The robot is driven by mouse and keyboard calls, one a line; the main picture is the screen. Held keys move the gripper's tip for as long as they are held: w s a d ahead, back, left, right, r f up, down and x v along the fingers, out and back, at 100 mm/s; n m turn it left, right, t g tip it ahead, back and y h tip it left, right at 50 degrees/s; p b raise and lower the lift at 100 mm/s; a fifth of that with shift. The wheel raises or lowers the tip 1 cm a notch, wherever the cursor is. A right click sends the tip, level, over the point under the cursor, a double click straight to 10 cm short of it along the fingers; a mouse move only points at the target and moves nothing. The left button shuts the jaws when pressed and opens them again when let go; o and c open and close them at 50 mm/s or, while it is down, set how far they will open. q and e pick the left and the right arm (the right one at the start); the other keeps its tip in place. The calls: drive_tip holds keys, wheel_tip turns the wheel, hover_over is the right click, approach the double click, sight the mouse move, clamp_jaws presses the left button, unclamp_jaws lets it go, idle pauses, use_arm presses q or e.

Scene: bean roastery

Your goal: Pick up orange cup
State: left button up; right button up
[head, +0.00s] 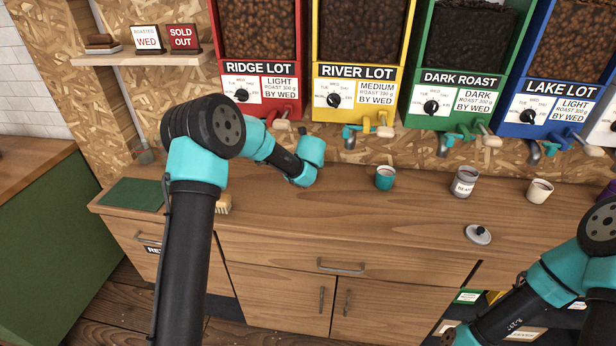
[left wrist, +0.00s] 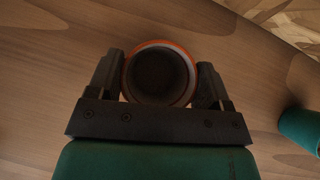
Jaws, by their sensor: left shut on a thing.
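The orange cup (left wrist: 158,76) shows in the left wrist view as a round dark opening with an orange rim. It sits between the two dark fingers of my left gripper (left wrist: 160,70), which is shut on its sides. The wooden counter lies below the cup; I cannot tell whether the cup touches it. In the head view the cup and the fingers are hidden behind my left wrist at the back of the counter. My right arm reaches in at the lower right of the head view, but its gripper is not visible.
A teal cup (head: 385,178) stands right of my left wrist. A grey bean can (head: 464,182), a cream cup (head: 539,191) and a lid (head: 478,234) are farther right. Dispensers with taps hang above the wooden counter (head: 330,215). A green mat (head: 133,194) lies left, a brush (head: 223,205) near my arm.

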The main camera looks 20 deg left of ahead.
use_arm(q)
drive_tip(key=shift+c, duration=1.3)
drive_tip(key=shift+r, duration=1.75)
drive_tip(key=s+d, duration=0.2)
drive_tip(key=s, duration=0.5)
drive_tip(key=s+d+r, duration=0.1)
drive_tip(key=s+d, duration=0.2)
drive_tip(key=s, duration=0.5)
drive_tip(key=shift+d+r, duration=0.25)
drive_tip(key=shift+d, duration=0.05)
drive_tip(key=shift+s+f, duration=0.1)
